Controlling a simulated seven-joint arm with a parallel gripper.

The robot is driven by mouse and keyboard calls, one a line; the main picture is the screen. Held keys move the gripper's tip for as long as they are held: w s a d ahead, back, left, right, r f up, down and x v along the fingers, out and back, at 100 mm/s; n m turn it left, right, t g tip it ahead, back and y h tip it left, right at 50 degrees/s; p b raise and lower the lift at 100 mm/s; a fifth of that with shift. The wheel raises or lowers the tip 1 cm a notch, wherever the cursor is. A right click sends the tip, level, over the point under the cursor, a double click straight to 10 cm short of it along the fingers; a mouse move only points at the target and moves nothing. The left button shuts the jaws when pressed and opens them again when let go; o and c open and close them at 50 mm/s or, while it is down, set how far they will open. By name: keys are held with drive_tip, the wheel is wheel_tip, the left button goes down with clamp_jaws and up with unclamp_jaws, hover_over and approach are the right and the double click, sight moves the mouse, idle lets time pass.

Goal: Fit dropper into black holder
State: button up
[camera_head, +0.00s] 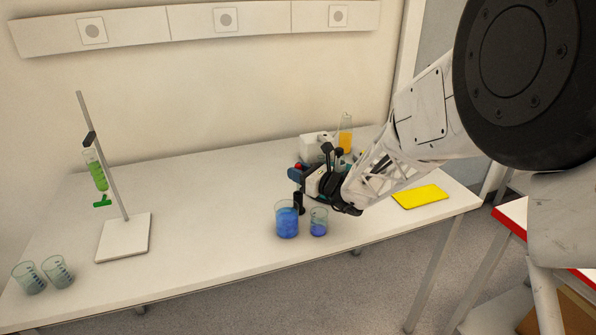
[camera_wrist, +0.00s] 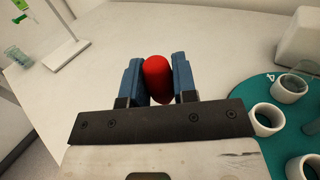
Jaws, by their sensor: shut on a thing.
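My gripper (camera_head: 299,174) is shut on the dropper, whose red rubber bulb (camera_wrist: 157,78) stands between the two blue fingers in the wrist view. The red bulb also shows small at the fingers in the head view (camera_head: 297,166). The dropper's lower part is hidden below the fingers. A dark upright piece, apparently the black holder (camera_head: 298,202), shows just below the gripper, behind the beakers. I cannot tell whether the dropper's tip is inside it or above it.
A beaker of blue liquid (camera_head: 287,220) and a smaller one (camera_head: 318,222) stand close in front of the gripper. A teal disc with white rings (camera_wrist: 252,105) lies beside it. A green burette stand (camera_head: 123,238), two empty beakers and a yellow pad (camera_head: 420,196) are farther off.

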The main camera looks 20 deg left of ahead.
drive_tip(key=shift+f, duration=1.15)
idle(0.4)
drive_tip(key=o, duration=0.7)
drive_tip(key=shift+o, duration=0.2)
drive_tip(key=s+d, duration=0.1)
drive_tip(key=d, duration=0.6)
drive_tip(key=shift+s+d, duration=0.25)
drive_tip(key=shift+d, duration=0.1)
